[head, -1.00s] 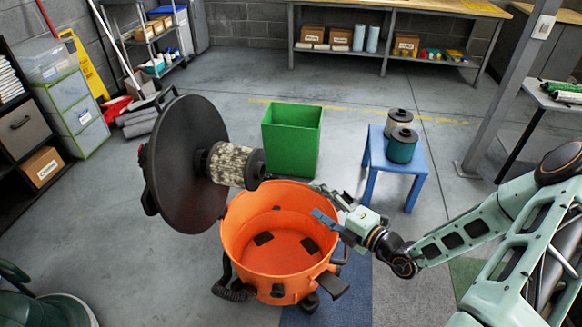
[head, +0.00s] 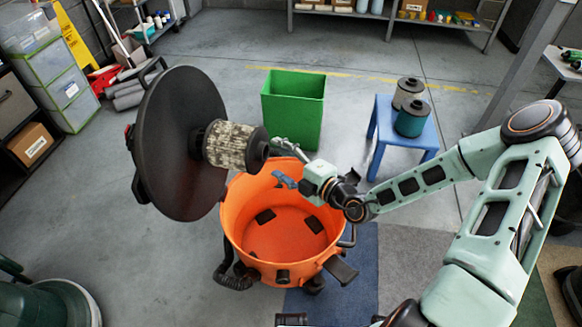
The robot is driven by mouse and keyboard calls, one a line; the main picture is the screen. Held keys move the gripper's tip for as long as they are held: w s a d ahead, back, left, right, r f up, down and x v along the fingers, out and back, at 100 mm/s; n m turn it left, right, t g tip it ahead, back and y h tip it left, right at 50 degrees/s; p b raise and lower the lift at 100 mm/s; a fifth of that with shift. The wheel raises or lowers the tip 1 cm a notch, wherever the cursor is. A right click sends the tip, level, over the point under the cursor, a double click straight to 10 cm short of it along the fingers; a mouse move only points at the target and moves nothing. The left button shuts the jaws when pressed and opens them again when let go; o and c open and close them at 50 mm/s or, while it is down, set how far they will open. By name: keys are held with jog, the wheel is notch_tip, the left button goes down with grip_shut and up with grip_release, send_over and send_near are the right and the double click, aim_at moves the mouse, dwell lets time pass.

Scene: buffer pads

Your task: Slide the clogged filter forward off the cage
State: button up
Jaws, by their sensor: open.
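The clogged filter (head: 231,146) is a dirty, mottled cylinder with dark end caps. It sticks out sideways from the underside of the round black lid (head: 178,150), which stands tilted up over the left side of the orange drum (head: 238,215). The cage is not visible; the filter covers where it would be. My gripper (head: 276,163) is open and empty, just right of the filter's dark outer end cap, its fingers pointing left. Whether a finger touches the cap cannot be told from this view.
A green bin (head: 293,108) stands behind the drum. Open grey floor lies between bin and stool. A dark green container (head: 60,305) stands at the lower left.

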jog(key=shift+b+x, duration=0.35)
jog(key=shift+x, duration=1.85)
grip_shut()
jog(key=shift+d, duration=0.1)
